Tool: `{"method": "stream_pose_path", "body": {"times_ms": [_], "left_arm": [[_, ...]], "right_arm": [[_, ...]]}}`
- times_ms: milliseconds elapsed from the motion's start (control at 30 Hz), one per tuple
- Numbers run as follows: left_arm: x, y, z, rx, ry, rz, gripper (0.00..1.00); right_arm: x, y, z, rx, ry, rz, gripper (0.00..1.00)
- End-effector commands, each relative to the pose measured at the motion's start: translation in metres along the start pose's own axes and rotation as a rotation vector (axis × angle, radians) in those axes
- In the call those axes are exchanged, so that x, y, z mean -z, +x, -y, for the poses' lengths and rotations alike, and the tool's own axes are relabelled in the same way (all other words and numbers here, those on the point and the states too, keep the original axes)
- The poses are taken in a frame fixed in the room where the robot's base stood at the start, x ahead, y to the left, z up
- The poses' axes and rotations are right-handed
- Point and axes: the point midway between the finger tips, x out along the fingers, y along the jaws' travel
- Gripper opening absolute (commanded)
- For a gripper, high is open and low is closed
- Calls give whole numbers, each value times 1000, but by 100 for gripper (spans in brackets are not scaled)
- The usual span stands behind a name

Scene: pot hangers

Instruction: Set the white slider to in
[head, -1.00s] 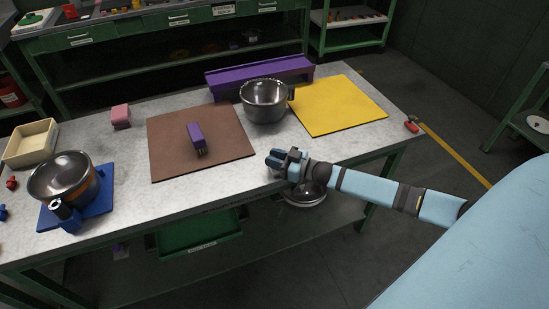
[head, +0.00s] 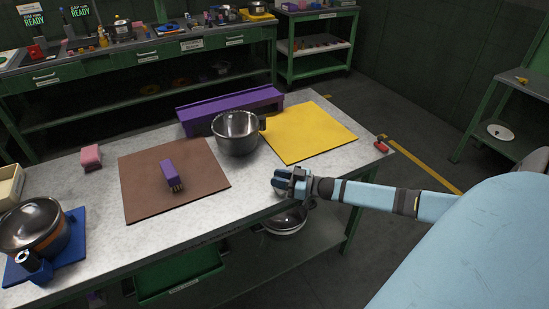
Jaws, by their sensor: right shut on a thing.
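I cannot make out a white slider in the head view. My right gripper (head: 283,182) is above the front edge of the grey worktop (head: 262,192), to the right of the brown mat. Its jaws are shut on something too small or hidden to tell. My left gripper is out of view.
A steel pot (head: 237,133) stands between the brown mat (head: 140,196) and the yellow mat (head: 310,135), before a purple rack (head: 230,108). A purple brush (head: 172,175) lies on the brown mat. Another pot (head: 32,222) stands on a blue base. A bowl (head: 285,224) sits below the worktop.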

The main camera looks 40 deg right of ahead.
Motion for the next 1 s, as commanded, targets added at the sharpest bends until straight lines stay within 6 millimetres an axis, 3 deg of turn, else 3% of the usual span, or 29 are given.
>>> {"method": "stream_pose_path", "body": {"times_ms": [67,100,167,200,567,667,1000], "left_arm": [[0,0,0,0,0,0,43],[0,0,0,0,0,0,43],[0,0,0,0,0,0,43],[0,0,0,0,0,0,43],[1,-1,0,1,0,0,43],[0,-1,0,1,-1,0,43],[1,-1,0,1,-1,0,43]], "right_arm": [[0,-2,-3,-6,-3,4,0],[0,-2,-4,-6,-3,5,34],[0,-2,-3,-6,-3,5,47],[0,-2,-3,-6,-3,4,49],[0,-8,-2,-4,-2,4,49],[-1,-22,-2,-5,0,6,49],[-1,-96,-2,-5,0,7,49]]}}
